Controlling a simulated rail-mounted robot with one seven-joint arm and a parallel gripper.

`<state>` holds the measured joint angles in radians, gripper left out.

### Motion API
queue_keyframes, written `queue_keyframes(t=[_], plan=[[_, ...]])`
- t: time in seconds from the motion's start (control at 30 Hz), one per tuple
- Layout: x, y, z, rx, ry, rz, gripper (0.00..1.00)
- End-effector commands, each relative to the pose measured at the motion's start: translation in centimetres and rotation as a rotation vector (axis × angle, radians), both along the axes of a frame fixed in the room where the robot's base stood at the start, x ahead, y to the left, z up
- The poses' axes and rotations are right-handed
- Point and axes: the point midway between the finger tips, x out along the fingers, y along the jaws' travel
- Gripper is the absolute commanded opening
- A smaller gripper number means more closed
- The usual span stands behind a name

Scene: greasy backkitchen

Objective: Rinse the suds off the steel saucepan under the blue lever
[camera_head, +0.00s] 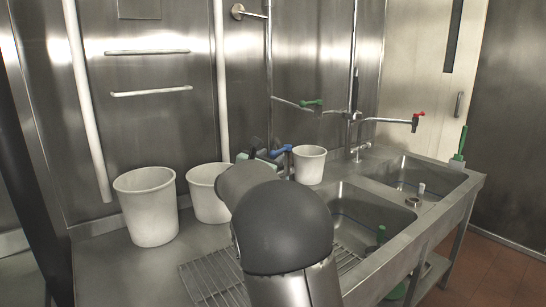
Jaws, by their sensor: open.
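A blue lever (281,151) shows just behind my arm, beside a white bucket, above the back of the sink counter. Its tap is mostly hidden by my arm. I cannot make out the steel saucepan or any suds. My gripper is not in view; my own grey arm fills the lower middle and covers part of the counter and the near sink.
White buckets stand along the back: a large one (147,205), one partly behind my arm (208,192) and a small one (309,165). A wire rack (207,283) lies in front. The near basin (352,205) and far basin (400,178) sit right, below a red-lever tap (417,119).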

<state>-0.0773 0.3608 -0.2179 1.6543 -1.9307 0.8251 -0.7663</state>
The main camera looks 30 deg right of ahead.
Motion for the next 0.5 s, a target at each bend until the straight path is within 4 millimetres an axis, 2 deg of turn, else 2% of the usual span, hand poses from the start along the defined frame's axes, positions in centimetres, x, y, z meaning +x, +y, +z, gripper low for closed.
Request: queue_keyframes(t=[0.2, 0.5], plan=[[-3.3, 4.3, 0.0, 0.001, -0.002, 0.006, 0.43], [-7.7, 9.5, 0.0, 0.000, -0.001, 0.004, 0.43]])
